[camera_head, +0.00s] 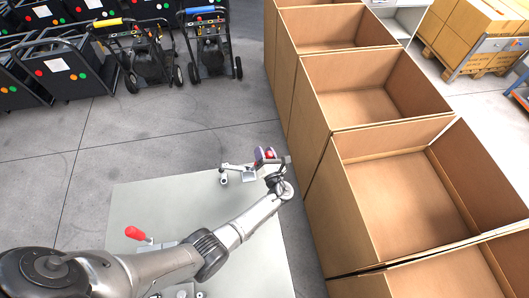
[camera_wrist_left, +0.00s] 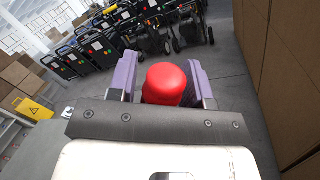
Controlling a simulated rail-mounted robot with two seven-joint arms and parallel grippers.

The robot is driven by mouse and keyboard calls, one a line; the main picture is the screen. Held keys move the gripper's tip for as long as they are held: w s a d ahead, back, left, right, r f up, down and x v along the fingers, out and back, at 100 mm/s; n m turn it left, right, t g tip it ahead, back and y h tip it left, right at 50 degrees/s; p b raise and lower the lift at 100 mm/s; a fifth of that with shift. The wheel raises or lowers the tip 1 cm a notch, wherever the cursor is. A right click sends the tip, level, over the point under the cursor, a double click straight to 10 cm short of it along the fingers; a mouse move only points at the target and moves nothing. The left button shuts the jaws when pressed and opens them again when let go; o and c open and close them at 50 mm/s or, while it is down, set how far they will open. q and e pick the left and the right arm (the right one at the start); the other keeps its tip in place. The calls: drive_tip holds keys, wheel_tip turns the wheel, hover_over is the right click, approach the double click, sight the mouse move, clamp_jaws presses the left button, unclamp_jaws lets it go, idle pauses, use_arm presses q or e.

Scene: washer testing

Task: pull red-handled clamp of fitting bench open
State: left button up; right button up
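The fitting bench (camera_head: 140,205) is a pale grey-green flat top below my left arm in the head view. A clamp (camera_head: 249,175) stands near its far right edge, and its red handle (camera_head: 270,153) shows at my left gripper (camera_head: 265,157). In the left wrist view, the rounded red handle (camera_wrist_left: 165,84) sits between the two purple fingers of my left gripper (camera_wrist_left: 165,80). The fingers appear shut on it, one on each side. The lower part of the handle is hidden by the gripper body. A second red handle (camera_head: 135,233) is on the bench's near left, partly behind my arm. My right gripper is not in view.
Open, empty cardboard boxes (camera_head: 385,195) line the right side, close to the bench. Black wheeled machines (camera_head: 145,55) stand at the back left. Grey floor (camera_head: 200,130) is clear between them and the bench.

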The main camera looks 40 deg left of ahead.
use_arm(q)
drive_tip(key=shift+o, duration=1)
drive_tip(key=v, duration=1.3)
drive_tip(key=shift+s+d, duration=0.3)
